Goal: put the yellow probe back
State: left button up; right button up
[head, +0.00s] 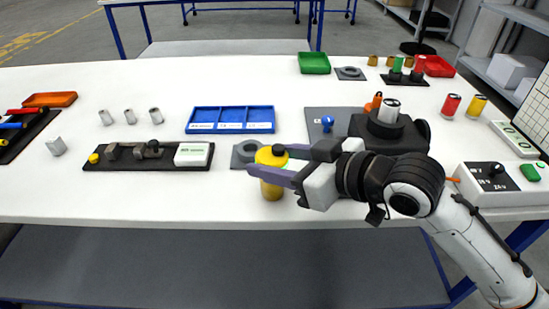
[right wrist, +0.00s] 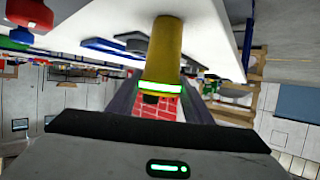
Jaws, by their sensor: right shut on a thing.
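My right gripper (head: 269,170) is shut on a yellow cylinder (head: 271,190), the yellow probe, near the front middle of the table. It stands roughly upright, with a dark bit at its top; I cannot tell whether its lower end touches the table. In the right wrist view the yellow probe (right wrist: 166,50) sits between the fingers, with a pale glowing band and a dark end. A black rack (head: 405,79) at the back right holds a green probe (head: 398,64) and a red probe (head: 420,63). My left gripper is not in view.
A dark fixture (head: 395,131) stands behind my right arm. A blue tray (head: 231,120) lies behind left. Red (head: 451,105) and yellow (head: 476,107) cylinders stand at right.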

jog(key=o, duration=1.2)
jog(key=shift+d+r, duration=0.1)
jog(key=shift+r, duration=0.1)
jog(key=v, duration=1.1)
jog(key=shift+s+d+r, duration=0.15)
jog(key=shift+s+d, duration=0.1)
jog(key=shift+s, duration=0.05)
jog(key=shift+s, duration=0.1)
